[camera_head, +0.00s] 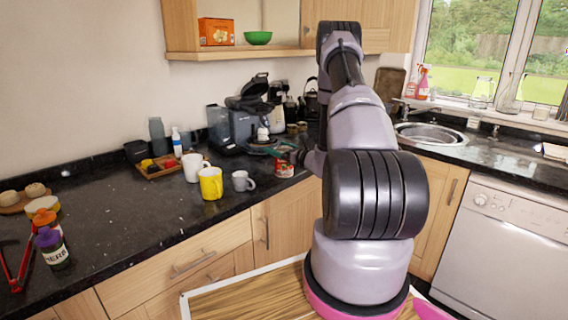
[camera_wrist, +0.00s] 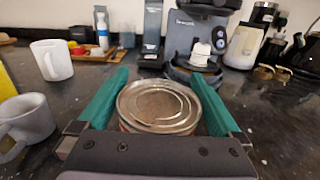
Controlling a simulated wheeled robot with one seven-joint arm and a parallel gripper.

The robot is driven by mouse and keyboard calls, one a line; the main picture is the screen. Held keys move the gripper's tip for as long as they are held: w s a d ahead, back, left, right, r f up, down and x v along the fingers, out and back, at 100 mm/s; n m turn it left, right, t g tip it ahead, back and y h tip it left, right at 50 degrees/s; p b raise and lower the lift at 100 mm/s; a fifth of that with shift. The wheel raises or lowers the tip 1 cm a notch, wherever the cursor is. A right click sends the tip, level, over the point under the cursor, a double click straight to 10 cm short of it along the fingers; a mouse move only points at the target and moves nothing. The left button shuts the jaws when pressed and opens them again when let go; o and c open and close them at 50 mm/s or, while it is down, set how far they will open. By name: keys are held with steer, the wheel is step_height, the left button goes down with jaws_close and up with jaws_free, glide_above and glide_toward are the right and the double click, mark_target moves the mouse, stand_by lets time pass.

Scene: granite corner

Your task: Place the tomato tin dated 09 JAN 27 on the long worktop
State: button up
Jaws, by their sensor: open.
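A tin (camera_head: 284,168) with a red and white label stands at the front edge of the dark worktop (camera_head: 118,212). In the wrist view its round ridged metal lid (camera_wrist: 158,104) shows from above, and its side is mostly hidden. No date can be read on it. My gripper (camera_wrist: 160,78) is open, with one green finger on each side of the tin. Whether the fingers touch it cannot be told. In the head view my gripper (camera_head: 268,150) is small and partly hidden by my arm.
A coffee machine (camera_wrist: 198,40) stands behind the tin. The worktop has clear room left of the mugs. A sink (camera_head: 432,135) lies right.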

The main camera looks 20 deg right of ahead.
steer(key=shift+c, duration=0.3)
jaws_close()
steer(key=shift+r, duration=0.1)
